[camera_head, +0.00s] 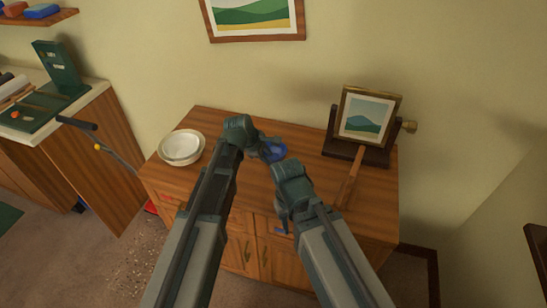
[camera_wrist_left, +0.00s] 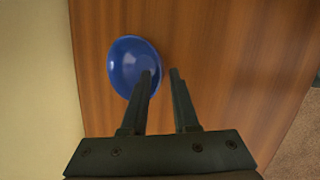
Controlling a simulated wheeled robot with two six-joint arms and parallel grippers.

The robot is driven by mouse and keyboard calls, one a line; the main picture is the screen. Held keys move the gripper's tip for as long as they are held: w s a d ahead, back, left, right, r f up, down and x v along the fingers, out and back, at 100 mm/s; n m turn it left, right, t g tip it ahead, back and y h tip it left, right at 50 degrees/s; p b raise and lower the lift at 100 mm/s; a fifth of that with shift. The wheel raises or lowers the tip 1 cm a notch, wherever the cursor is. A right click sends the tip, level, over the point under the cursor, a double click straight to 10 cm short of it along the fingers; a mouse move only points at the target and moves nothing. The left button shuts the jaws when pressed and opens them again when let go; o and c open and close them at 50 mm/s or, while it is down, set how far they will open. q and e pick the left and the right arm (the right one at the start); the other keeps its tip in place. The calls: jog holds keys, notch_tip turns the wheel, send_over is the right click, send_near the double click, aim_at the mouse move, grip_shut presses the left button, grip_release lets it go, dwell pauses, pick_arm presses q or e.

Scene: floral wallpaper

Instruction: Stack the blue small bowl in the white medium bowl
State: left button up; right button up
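The blue small bowl (camera_wrist_left: 128,60) lies near the wall-side edge of the wooden cabinet top. In the head view only part of the blue bowl (camera_head: 279,151) shows beside my left gripper (camera_head: 264,146). In the left wrist view my left gripper (camera_wrist_left: 161,73) has a gap between its fingers. One fingertip overlaps the bowl's inside and the other is outside its rim; contact is not clear. White bowls (camera_head: 181,147), seemingly nested, stand at the cabinet's left end; which is the medium one is unclear. My right gripper (camera_head: 283,216) points down near the front edge; its fingers are unclear.
The cabinet top (camera_head: 210,122) is clear between the white bowls and my left wrist. A framed picture on a stand (camera_head: 366,118) stands at the back right. A long wooden piece (camera_head: 349,182) extends forward from it. Another counter (camera_head: 65,125) is at the left.

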aim_at(271, 159)
pick_arm(q)
jog(key=b+x, duration=0.2)
jog(key=x, duration=0.1)
jog(key=shift+w+f, duration=0.1)
jog(key=shift+f, duration=0.15)
jog(key=shift+r, duration=0.1)
grip_shut()
